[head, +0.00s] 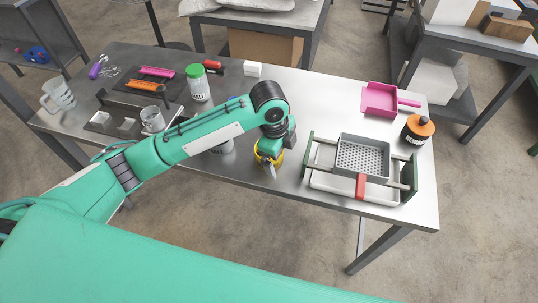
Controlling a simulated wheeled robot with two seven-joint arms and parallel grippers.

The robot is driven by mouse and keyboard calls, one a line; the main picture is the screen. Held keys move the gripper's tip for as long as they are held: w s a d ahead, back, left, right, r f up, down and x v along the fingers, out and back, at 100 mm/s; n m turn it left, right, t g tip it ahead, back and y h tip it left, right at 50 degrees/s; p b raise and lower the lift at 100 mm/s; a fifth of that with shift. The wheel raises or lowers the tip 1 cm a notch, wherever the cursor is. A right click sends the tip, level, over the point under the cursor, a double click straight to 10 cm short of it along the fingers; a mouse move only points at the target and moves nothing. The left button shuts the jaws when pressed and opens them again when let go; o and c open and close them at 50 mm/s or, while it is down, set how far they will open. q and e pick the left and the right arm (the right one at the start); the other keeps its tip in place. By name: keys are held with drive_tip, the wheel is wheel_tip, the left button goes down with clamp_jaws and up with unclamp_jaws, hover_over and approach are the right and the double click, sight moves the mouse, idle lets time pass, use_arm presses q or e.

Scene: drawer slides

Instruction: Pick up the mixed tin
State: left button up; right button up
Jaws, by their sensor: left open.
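My left gripper (271,168) points down at a yellow tin (260,156) near the table's front edge, in the middle of the head view. The gripper is open, with its fingers at the tin. The gripper and wrist cover much of the tin, and I cannot read its label. I cannot tell whether the fingers touch it. A white tin (224,147) stands just left of it, partly hidden behind my left forearm. A white jar with a green lid (199,86) stands farther back. A dark tin with an orange lid (417,131) stands at the right. My right gripper is not in view.
A grey perforated tray (363,157) sits between green-ended rails, with a red handle (361,187) in front, right of the gripper. Mugs, a dark tray and small parts fill the left side.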

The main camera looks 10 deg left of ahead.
use_arm(q)
drive_tip(key=w+a+r+m+y, duration=0.2)
drive_tip(key=w+a+r, duration=0.3)
drive_tip(key=w+a, duration=0.1)
drive_tip(key=p, duration=0.2)
approach(277, 164)
drive_tip(key=shift+g, duration=0.3)
drive_tip(key=w+a+f, duration=0.1)
drive_tip(key=w+a, duration=0.1)
drive_tip(key=w+a+f, duration=0.2)
drive_tip(key=shift+w+a+f, duration=0.1)
drive_tip(key=shift+a+f, duration=0.1)
drive_tip(key=shift+f, duration=0.3)
wheel_tip(277, 164, down, 5)
drive_tip(key=shift+a+r+p, duration=0.1)
drive_tip(key=shift+r+p, duration=0.1)
drive_tip(key=shift+p, duration=0.8)
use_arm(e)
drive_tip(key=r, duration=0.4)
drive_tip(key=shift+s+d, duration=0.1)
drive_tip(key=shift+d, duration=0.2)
use_arm(q)
drive_tip(key=c, duration=1.3)
drive_tip(key=shift+o, duration=0.2)
